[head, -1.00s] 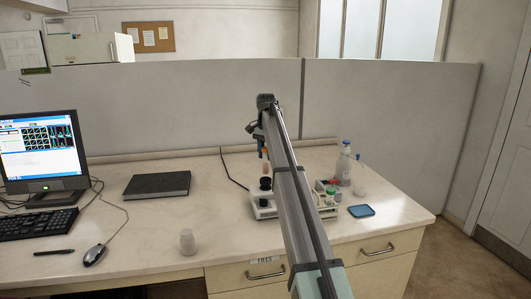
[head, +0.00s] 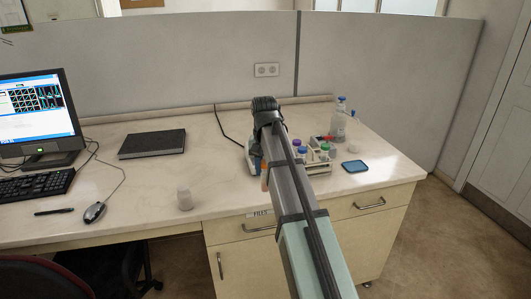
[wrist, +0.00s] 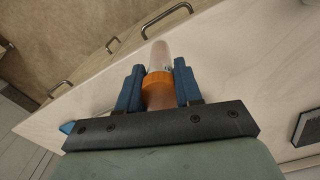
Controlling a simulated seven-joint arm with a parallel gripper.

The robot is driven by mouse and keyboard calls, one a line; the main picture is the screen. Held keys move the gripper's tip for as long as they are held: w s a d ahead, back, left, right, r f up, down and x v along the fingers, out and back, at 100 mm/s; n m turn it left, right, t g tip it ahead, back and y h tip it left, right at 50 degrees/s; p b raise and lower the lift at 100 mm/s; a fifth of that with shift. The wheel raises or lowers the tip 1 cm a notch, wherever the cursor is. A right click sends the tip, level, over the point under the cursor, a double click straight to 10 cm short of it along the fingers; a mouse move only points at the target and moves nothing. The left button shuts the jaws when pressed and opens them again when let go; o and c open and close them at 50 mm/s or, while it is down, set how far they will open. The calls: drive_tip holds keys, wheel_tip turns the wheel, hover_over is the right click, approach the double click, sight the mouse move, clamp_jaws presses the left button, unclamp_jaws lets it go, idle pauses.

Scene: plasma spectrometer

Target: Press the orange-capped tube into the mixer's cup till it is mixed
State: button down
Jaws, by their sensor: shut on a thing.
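In the wrist view the orange-capped tube (wrist: 160,54) is clamped at its orange cap between the two blue fingers of my gripper (wrist: 158,85). Its pale, pinkish body sticks out beyond the fingertips. Behind it are the bench top and drawer handles; no mixer cup shows there. In the head view my gripper (head: 259,165) is mostly hidden by my own arm, with a bit of blue finger and the orange cap (head: 264,182) showing at the arm's left side.
A rack (head: 318,169) with several coloured-cap tubes stands right of my arm. Behind it is a clear bottle (head: 338,126); a blue pad (head: 355,166) lies to the right. A small white container (head: 185,198) stands left, with free bench around it.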

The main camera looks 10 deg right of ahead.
drive_tip(key=w+d+r+m, duration=0.1)
drive_tip(key=w+r+m, duration=0.1)
drive_tip(key=w, duration=0.7)
drive_tip(key=w+d+r+m, duration=0.2)
drive_tip(key=w+r+m, duration=0.1)
drive_tip(key=w, duration=0.6)
drive_tip(key=w+d+r+m, duration=0.2)
drive_tip(key=w+m, duration=0.2)
drive_tip(key=w, duration=0.5)
drive_tip(key=shift+w+r+m, duration=0.25)
drive_tip(key=shift+w+m, duration=0.15)
drive_tip(key=shift+f, duration=0.1)
drive_tip(key=shift+f, duration=0.75)
drive_tip(key=shift+f, duration=0.4)
idle(2.4)
